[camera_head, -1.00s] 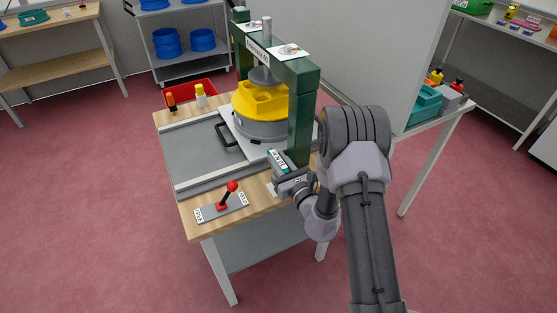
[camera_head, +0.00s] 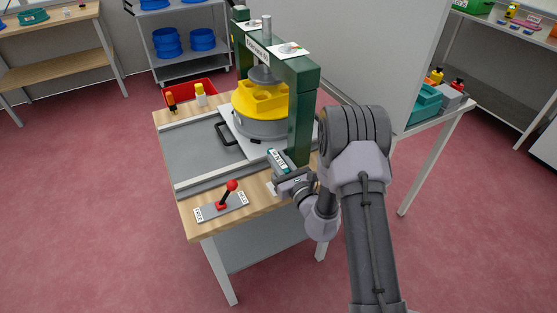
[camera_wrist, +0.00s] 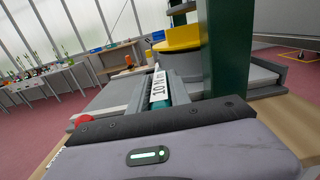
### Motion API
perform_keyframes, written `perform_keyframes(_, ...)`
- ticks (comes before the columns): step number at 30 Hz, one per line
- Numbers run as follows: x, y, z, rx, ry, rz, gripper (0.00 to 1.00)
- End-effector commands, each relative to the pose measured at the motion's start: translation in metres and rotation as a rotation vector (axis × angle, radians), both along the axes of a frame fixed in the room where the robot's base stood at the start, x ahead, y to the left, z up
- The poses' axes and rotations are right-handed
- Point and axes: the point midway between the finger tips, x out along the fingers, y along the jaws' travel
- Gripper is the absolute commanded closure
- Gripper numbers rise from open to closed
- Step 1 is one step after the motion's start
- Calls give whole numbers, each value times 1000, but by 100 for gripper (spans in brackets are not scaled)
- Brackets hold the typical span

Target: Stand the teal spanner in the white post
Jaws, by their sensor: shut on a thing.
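My gripper (camera_head: 284,180) is shut on the teal spanner (camera_head: 271,153), over the front right of the wooden bench. The spanner has a white label with black lettering. In the wrist view the spanner (camera_wrist: 168,102) shows its teal body and label, pointing away from my gripper (camera_wrist: 172,110) towards the press. Its held end is hidden by the gripper. A small white piece (camera_head: 270,188) shows just left of the gripper; I cannot tell whether it is the white post.
The green press frame (camera_head: 302,115) stands close behind the gripper, with a yellow part (camera_head: 262,98) on a grey drum (camera_head: 258,127). A red-knobbed lever (camera_head: 231,187) stands at the bench's front left. A red tray (camera_head: 207,87) and a white, yellow-topped item (camera_head: 201,98) are farther back.

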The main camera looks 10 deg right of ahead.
Motion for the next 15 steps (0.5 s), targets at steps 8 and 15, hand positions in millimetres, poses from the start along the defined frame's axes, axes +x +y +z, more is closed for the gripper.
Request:
perform_keyframes(8, 0, 0, -9, 0, -1, 0, 100)
perform_keyframes(15, 0, 0, -17, 0, -1, 0, 100)
